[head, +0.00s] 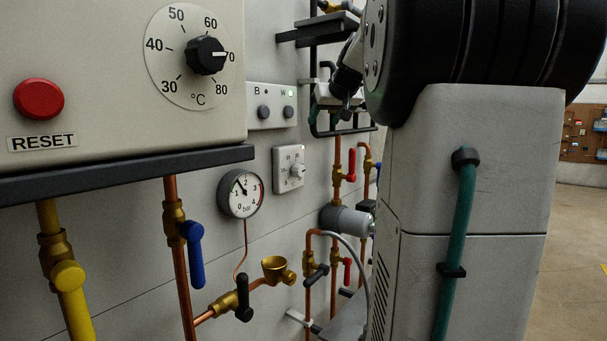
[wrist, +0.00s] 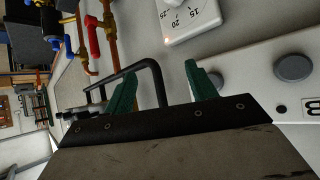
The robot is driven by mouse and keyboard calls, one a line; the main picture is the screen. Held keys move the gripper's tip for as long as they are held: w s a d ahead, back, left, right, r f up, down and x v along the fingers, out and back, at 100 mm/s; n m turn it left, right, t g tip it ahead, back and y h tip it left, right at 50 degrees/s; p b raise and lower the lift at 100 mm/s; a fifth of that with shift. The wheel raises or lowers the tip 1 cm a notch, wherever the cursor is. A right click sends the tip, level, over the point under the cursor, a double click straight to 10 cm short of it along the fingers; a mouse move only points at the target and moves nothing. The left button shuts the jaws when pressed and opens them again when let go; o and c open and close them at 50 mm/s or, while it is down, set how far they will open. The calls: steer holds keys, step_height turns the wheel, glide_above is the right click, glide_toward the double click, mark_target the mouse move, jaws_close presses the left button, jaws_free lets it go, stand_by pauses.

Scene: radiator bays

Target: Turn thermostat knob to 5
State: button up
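A white square thermostat plate (head: 279,181) is on the wall in the head view, with a round knob (head: 297,171) on it and marks too small to read. In the head view my gripper (head: 322,116) is small and partly hidden by my arm, above and right of the plate.
The boiler's °C knob (head: 206,55) points near 70. A two-button panel (head: 270,106) sits just above the thermostat and also shows beside my right finger in the wrist view (wrist: 265,80). A gauge (head: 241,193), copper pipes and a red valve lever (head: 351,165) are close by.

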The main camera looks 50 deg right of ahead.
step_height(320, 180, down, 6)
steer(key=d+m+y, duration=0.1)
steer(key=d+m, duration=0.1)
steer(key=m+t+y, duration=0.6)
steer(key=m+t, duration=0.3)
steer(key=m, duration=2)
glide_toward(302, 172)
steer(key=w, duration=0.6)
steer(key=w+a, duration=0.1)
steer(key=w, duration=0.1)
steer(key=shift+w+r, duration=0.15)
steer(key=shift+w, duration=0.2)
steer(key=c, duration=1)
